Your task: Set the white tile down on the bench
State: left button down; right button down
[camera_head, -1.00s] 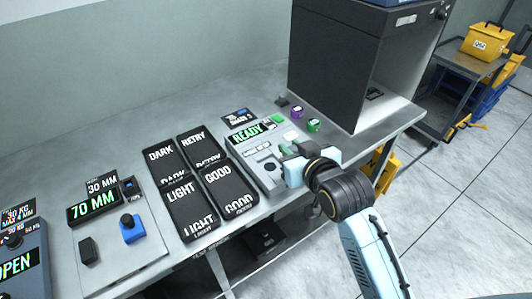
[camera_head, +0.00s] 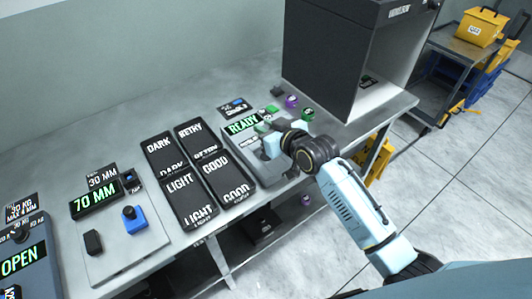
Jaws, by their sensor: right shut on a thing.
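My right gripper (camera_head: 268,130) reaches in from the right, low over the grey device with the green READY display (camera_head: 242,124). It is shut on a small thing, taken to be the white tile. The fingers hide most of it, so its tilt and whether it touches the surface below cannot be told. The bench (camera_head: 115,148) is light grey and runs along the wall. My left gripper is not in view.
Black label pads (camera_head: 186,200) lie left of the READY device. Green (camera_head: 308,114) and purple (camera_head: 291,101) round items lie behind the gripper, near a dark cabinet (camera_head: 325,55). A 70 MM display (camera_head: 95,199) stands at left. The bench's back strip is clear.

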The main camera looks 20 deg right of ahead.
aim_at(266, 157)
notch_tip(266, 157, down, 8)
dwell(0.4)
jog(key=shift+f+b, duration=0.1)
jog(key=shift+b, duration=0.2)
jog(key=shift+f, duration=0.15)
jog(key=c, duration=1.3)
grip_release()
jog(key=shift+o, duration=0.2)
jog(key=shift+b, duration=0.35)
jog(key=p+v, duration=0.1)
jog(key=v, duration=1.2)
jog(key=shift+r, duration=0.25)
jog(key=shift+s+d, duration=0.1)
jog(key=shift+s, duration=0.05)
